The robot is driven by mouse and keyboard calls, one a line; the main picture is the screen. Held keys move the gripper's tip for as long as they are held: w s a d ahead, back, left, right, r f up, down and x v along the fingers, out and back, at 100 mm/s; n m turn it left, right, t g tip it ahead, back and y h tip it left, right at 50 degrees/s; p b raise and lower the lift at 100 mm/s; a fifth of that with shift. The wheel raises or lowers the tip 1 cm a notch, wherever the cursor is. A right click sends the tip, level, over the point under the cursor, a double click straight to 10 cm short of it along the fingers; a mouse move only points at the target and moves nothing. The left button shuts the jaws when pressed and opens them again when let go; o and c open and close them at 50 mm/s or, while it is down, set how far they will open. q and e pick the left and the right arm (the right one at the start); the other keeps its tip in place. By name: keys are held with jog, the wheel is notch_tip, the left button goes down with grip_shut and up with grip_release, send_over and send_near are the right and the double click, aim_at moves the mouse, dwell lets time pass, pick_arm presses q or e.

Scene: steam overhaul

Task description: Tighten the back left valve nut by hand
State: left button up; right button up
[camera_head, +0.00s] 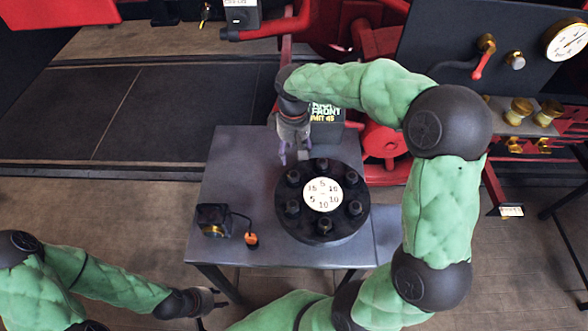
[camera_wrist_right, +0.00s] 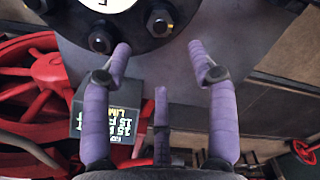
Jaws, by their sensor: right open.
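A round black flange (camera_head: 341,232) with a white dial in its middle and several dark nuts around it sits on a grey table. The back left valve nut (camera_head: 293,176) stands upright on its rim; it appears to be the nut (camera_wrist_right: 160,22) at the top middle of the wrist view. My right gripper (camera_head: 292,156) hangs just behind this nut, pointing down. Its purple fingers (camera_wrist_right: 160,48) are apart with nothing between them, short of the nut. My left gripper (camera_head: 216,299) is low at the left, off the table; its finger opening is unclear.
A small black device (camera_head: 213,220) with an orange-tipped cable lies on the table's left. A dark box with printed text (camera_head: 328,112) stands behind the flange. Red machinery (camera_head: 380,140) and a gauge panel (camera_head: 450,50) are behind to the right. The table's (camera_head: 232,165) back left is clear.

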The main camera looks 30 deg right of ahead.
aim_at(294, 174)
notch_tip(294, 174, down, 11)
jog(key=shift+r+b, duration=0.15)
jog(key=shift+b, duration=1.05)
jog(key=c, duration=1.2)
